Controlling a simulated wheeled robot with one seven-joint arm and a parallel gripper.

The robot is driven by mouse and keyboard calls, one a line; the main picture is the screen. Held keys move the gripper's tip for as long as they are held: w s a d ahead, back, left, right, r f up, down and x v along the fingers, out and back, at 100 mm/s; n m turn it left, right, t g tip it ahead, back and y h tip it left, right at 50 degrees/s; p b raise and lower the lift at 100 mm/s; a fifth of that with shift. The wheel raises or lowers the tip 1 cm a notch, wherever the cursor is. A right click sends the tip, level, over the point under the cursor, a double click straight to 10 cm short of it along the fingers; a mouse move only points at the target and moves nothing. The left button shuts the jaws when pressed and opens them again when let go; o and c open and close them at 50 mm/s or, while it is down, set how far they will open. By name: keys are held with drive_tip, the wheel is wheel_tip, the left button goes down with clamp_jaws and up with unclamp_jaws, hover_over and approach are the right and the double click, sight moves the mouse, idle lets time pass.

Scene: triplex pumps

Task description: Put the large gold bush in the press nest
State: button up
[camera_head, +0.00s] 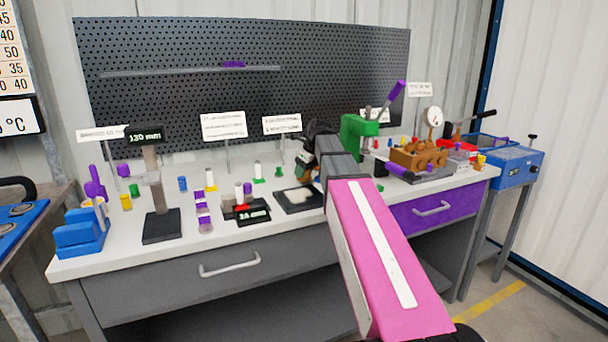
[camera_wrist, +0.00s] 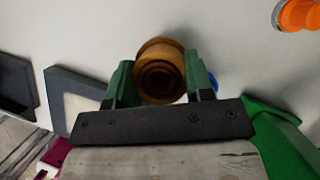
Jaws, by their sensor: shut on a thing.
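The large gold bush (camera_wrist: 158,75) is a round, stepped gold-brown ring with a dark bore, seen end-on in the wrist view. My gripper (camera_wrist: 160,82) is shut on it, with one green finger on each side. In the head view my gripper (camera_head: 305,168) is over the bench beside the green press, partly hidden by my own arm, and the bush is hard to make out there. The green press (camera_head: 357,136) has a purple lever. A green part (camera_wrist: 272,125) shows at the right of the wrist view. I cannot make out the press nest.
A black-framed tray (camera_head: 290,206) lies on the bench below my gripper. A small scale (camera_head: 248,214) and a height gauge (camera_head: 160,200) stand to the left, among several coloured bushes. A brown pump block (camera_head: 418,157) stands right of the press.

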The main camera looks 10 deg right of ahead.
drive_tip(key=shift+f, duration=0.7)
drive_tip(key=o, duration=0.7)
drive_tip(key=shift+f, duration=0.15)
drive_tip(key=shift+c, duration=0.2)
drive_tip(key=o, duration=0.4)
